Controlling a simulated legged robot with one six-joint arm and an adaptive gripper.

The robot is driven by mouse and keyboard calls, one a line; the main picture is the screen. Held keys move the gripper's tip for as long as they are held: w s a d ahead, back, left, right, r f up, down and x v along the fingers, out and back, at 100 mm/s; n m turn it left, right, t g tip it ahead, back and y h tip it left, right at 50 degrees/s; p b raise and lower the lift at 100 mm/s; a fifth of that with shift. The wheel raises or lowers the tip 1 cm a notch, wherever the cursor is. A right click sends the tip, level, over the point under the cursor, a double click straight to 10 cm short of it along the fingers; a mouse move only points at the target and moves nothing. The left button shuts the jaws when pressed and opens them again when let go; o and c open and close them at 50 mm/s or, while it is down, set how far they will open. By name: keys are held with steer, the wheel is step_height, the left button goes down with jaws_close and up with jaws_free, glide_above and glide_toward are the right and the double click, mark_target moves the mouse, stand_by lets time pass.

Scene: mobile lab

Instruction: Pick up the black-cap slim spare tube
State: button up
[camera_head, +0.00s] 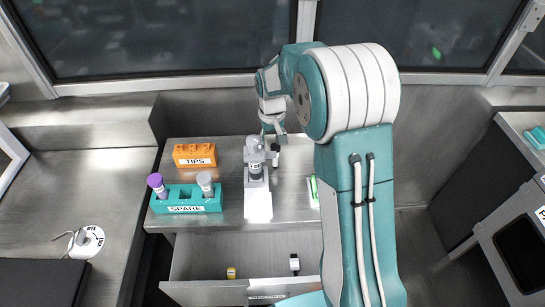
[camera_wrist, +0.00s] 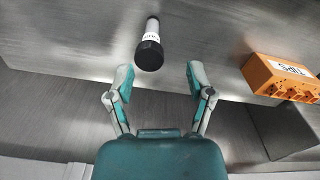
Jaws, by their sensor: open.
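In the wrist view, a slim tube with a black cap (camera_wrist: 149,55) and a pale labelled body appears ahead of my open gripper (camera_wrist: 156,85), its cap towards me. The cap lies beyond and between the fingertips, with a gap on both sides. In the head view, my gripper (camera_head: 270,137) is over the back of the bench beside a grey upright piece with a labelled tube-like part (camera_head: 255,168). I cannot tell whether this is the same tube. The teal SPARE rack (camera_head: 169,209) holds a purple-cap tube (camera_head: 157,184) and a grey-looking-cap tube (camera_head: 206,184).
The orange TIPS block (camera_head: 194,149) stands behind the rack; it also shows at the right of the wrist view (camera_wrist: 270,75). An open drawer (camera_head: 205,285) below holds a yellow item (camera_head: 231,272) and a black-and-white item (camera_head: 294,264). A green-and-white item (camera_head: 314,191) lies near my arm.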

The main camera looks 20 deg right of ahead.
mark_target(277, 146)
steer(key=shift+f, duration=0.5)
steer(key=shift+d+f, duration=0.25)
steer(key=shift+d, duration=0.05)
steer(key=f, duration=0.2)
steer(key=d+f, duration=0.1)
steer(key=f, duration=0.1)
steer(key=shift+w+f, duration=0.1)
steer(key=shift+f, duration=0.2)
steer(key=shift+a+f, duration=0.2)
steer(key=shift+a, duration=0.3)
steer(key=shift+d, duration=0.1)
steer(key=c, duration=0.8)
steer(key=shift+d, duration=0.25)
jaws_close()
